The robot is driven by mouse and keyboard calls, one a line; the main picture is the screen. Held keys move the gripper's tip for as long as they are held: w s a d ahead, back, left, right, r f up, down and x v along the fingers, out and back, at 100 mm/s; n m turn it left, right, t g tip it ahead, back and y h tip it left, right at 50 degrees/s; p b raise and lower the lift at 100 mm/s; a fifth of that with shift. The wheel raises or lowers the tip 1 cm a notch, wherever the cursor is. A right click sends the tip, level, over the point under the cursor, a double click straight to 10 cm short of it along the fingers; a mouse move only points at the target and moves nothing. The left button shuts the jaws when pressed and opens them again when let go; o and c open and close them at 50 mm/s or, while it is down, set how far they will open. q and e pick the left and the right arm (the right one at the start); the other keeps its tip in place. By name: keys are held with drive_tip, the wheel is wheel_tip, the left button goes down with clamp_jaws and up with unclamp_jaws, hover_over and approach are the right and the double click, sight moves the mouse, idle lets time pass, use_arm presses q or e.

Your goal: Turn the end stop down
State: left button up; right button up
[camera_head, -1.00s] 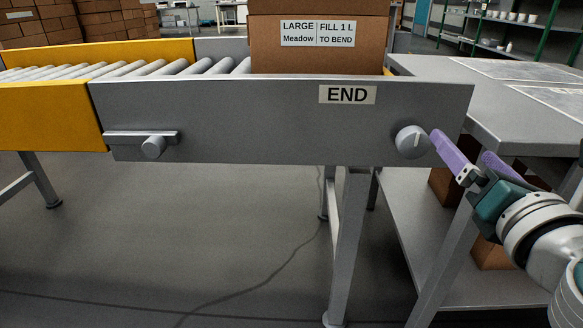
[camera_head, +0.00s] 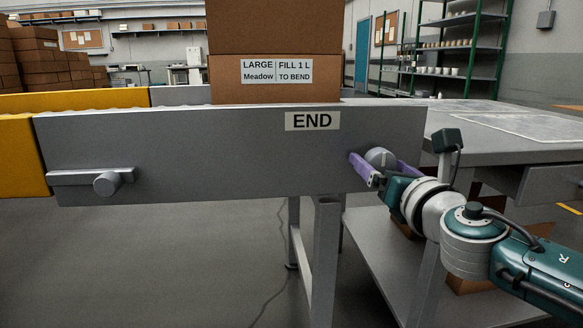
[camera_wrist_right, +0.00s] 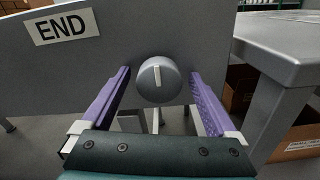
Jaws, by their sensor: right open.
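The end stop is a grey plate (camera_head: 220,160) labelled END at the end of the conveyor, standing up in front of the cartons. A round grey knob (camera_head: 381,157) sits at its right end. In the right wrist view the knob (camera_wrist_right: 158,80) shows a pale pointer line standing upright. My right gripper (camera_head: 380,168) is open, with one purple finger to each side of the knob. In the wrist view gaps show between both fingers and the knob. My left gripper is not in view.
A second small knob (camera_head: 107,183) on a bracket is at the plate's left. A carton (camera_head: 275,82) labelled LARGE Meadow stands behind the plate, with another on top. A grey table (camera_head: 500,135) stands at the right, with brown boxes on its lower shelf.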

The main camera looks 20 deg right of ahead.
drive_tip(key=shift+c, duration=0.6)
drive_tip(key=c, duration=1.3)
drive_tip(key=shift+o, duration=0.2)
